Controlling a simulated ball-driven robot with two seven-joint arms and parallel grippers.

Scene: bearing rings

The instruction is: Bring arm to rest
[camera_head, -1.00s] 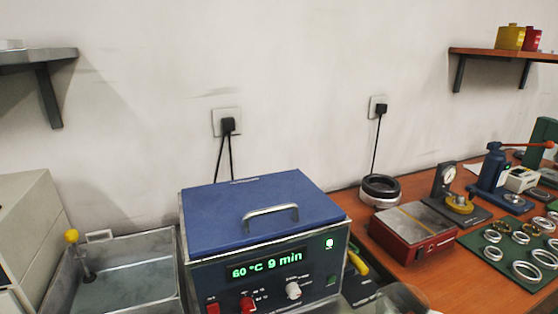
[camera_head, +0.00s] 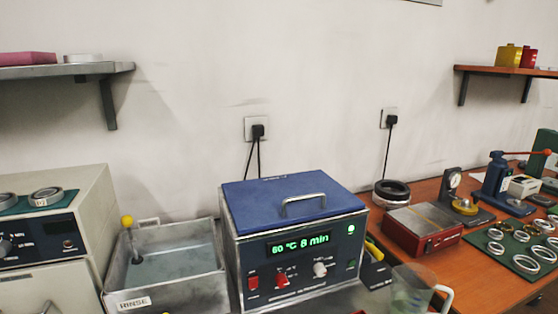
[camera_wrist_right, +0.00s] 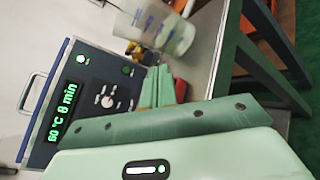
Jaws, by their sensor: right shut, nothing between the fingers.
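My right gripper (camera_wrist_right: 160,78) shows in the right wrist view. Its pale green fingers lie together, shut, with nothing between them. Beyond them, to the left, is the front of the blue-lidded bath unit (camera_wrist_right: 92,92). A clear jug (camera_wrist_right: 157,27) stands above the fingers in that picture. No arm or gripper of mine shows in the head view, and my left gripper is in neither view.
In the head view, the blue-lidded bath (camera_head: 297,200) reads "60 °C 8 min". The rinse tank (camera_head: 170,295) is left of it, and the jug (camera_head: 410,290) is at its right. The orange bench (camera_head: 480,287) holds a red-sided block (camera_head: 422,235) and a green mat with rings (camera_head: 500,270).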

